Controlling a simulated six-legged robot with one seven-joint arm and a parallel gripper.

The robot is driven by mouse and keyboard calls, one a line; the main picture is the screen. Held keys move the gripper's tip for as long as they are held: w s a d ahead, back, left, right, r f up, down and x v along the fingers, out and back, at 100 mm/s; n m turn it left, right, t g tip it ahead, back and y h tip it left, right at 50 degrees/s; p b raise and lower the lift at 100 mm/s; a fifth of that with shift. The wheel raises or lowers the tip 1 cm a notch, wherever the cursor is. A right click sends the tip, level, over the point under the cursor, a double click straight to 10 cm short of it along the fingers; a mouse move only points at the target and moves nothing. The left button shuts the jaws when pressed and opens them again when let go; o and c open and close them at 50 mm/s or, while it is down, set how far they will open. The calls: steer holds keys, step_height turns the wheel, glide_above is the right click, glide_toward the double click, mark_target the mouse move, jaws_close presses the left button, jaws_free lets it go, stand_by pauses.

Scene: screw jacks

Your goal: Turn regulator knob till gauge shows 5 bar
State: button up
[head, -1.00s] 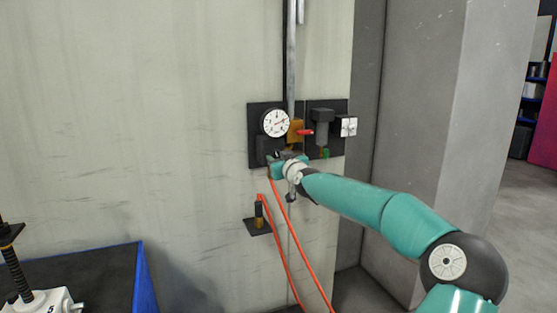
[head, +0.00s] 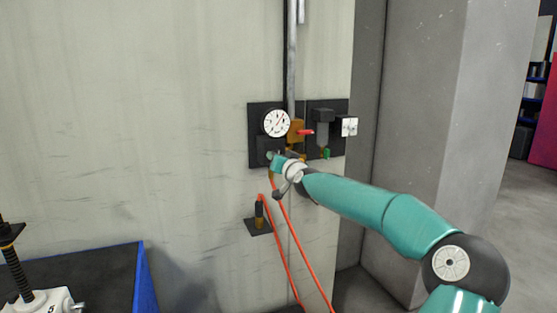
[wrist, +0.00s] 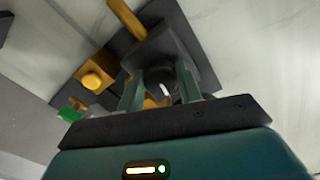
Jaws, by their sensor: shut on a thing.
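The round white gauge (head: 276,123) sits on a dark wall panel in the head view. Its thin needle points to the upper right; the numbers are too small to read. Below it is the dark regulator block (head: 262,148). My gripper (head: 271,158) is at the front of this block and hides most of the knob. In the wrist view my two fingers (wrist: 161,86) are shut on the dark knob (wrist: 164,90), one on each side. A white mark shows on the knob between the fingers.
Right of the gauge are a brass fitting with a red lever (head: 306,132), a dark filter unit (head: 322,130) and a white box (head: 348,126). Red hoses (head: 287,235) hang below my gripper by a small bracket (head: 258,225). A blue-edged bench (head: 140,280) stands lower left.

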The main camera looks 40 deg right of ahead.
steer(key=shift+m, duration=0.3)
steer(key=o, duration=1)
steer(key=shift+s, duration=0.15)
steer(key=v, duration=1.3)
steer(key=shift+s, duration=0.25)
steer(key=shift+a+r, duration=0.1)
